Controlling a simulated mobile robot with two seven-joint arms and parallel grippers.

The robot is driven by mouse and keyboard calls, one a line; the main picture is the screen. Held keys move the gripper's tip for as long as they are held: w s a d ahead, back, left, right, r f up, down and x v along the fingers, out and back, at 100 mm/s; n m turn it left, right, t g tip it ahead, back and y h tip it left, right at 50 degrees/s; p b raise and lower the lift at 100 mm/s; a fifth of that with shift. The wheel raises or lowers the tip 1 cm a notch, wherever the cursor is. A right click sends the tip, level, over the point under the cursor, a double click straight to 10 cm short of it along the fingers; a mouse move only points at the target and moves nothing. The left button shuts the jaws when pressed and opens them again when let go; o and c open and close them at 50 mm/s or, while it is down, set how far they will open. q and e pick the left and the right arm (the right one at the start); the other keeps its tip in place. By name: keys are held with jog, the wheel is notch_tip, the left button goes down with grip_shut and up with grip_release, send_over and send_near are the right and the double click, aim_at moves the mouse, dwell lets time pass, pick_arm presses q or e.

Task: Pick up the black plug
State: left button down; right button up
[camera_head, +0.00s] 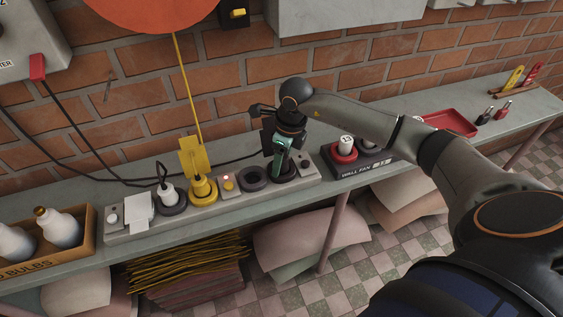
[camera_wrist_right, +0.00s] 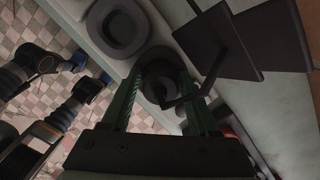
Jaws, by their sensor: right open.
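The black plug (camera_wrist_right: 161,89) appears to sit in the rightmost socket of the grey power strip (camera_head: 119,236). Its dark body shows between my fingers in the right wrist view, and a dark plate (camera_wrist_right: 212,40) stands beside it. In the head view my gripper mostly hides the plug. My right gripper (camera_head: 281,172) points down over that socket, its green fingers open on both sides of the plug; it also shows in the right wrist view (camera_wrist_right: 160,95). I cannot tell whether the fingers touch it. My left gripper is not in view.
Left along the strip are an empty socket (camera_head: 255,179), a lit button (camera_head: 228,182), a yellow plug (camera_head: 203,190) and a white plug (camera_head: 170,195). A brick wall is behind.

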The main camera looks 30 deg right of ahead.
jog(key=shift+c, duration=0.2)
grip_shut()
jog(key=shift+r, duration=0.2)
